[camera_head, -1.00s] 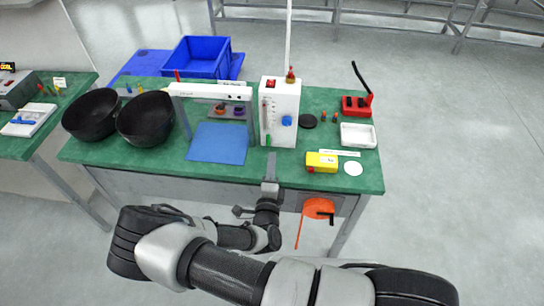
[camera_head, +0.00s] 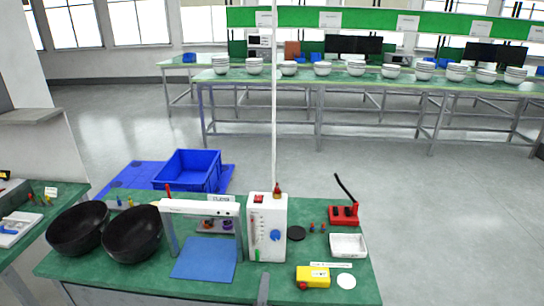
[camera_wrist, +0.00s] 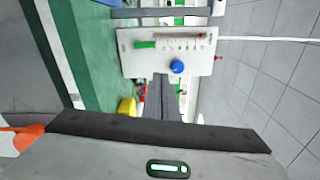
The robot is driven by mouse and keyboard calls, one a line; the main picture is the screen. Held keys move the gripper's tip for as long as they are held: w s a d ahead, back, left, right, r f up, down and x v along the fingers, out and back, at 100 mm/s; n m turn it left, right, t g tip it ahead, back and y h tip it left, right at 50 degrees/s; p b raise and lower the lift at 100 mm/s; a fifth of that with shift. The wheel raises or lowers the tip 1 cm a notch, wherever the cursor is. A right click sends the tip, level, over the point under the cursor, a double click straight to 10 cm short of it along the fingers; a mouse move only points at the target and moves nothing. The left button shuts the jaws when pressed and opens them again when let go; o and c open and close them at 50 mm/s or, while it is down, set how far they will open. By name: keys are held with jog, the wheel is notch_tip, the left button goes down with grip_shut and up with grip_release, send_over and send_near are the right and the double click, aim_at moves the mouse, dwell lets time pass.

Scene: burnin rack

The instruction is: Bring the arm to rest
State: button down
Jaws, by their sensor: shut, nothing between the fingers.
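My gripper (camera_head: 263,290) shows only as a thin grey tip at the bottom edge of the head view, in front of the bench's near edge. In the wrist view its shut fingers (camera_wrist: 164,103) point towards the white box, with nothing between them. The white box (camera_head: 266,228) has a blue knob and a red switch and stands on the green bench. It also shows in the wrist view (camera_wrist: 140,58), turned sideways. The gripper looks apart from it. The rest of my arm is below the head view.
The green bench (camera_head: 215,284) holds black bowls (camera_head: 132,236), a white frame (camera_head: 200,208) over a blue mat (camera_head: 205,257), a yellow block (camera_head: 312,277) and a white tray (camera_head: 348,245). A blue crate (camera_head: 187,169) lies behind. Open floor separates a far table with stacked bowls.

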jog(key=s+d+r+m+g+h, duration=0.1)
jog(key=d+r+m+g+h, duration=0.6)
jog(key=d+r+m+h, duration=0.75)
jog(key=s+d+r+m+g+y, duration=0.45)
jog(key=s+d+m+g, duration=0.35)
jog(key=m, duration=0.9)
jog(key=s+a+r+m+t+y, duration=0.1)
jog(key=s+a+r+m+y, duration=0.1)
jog(key=s+r+m+y, duration=0.3)
jog(key=s+a+r+m+t+y, duration=0.1)
jog(key=s+a+r+m+y, duration=0.2)
jog(key=s+r+m+y, duration=0.3)
notch_tip(320, 180, up, 6)
jog(key=s+m, duration=0.2)
jog(key=m, duration=0.6)
jog(key=shift+s+a+f+y, duration=0.2)
jog(key=shift+s+a+y, duration=0.1)
jog(key=shift+m, duration=0.25)
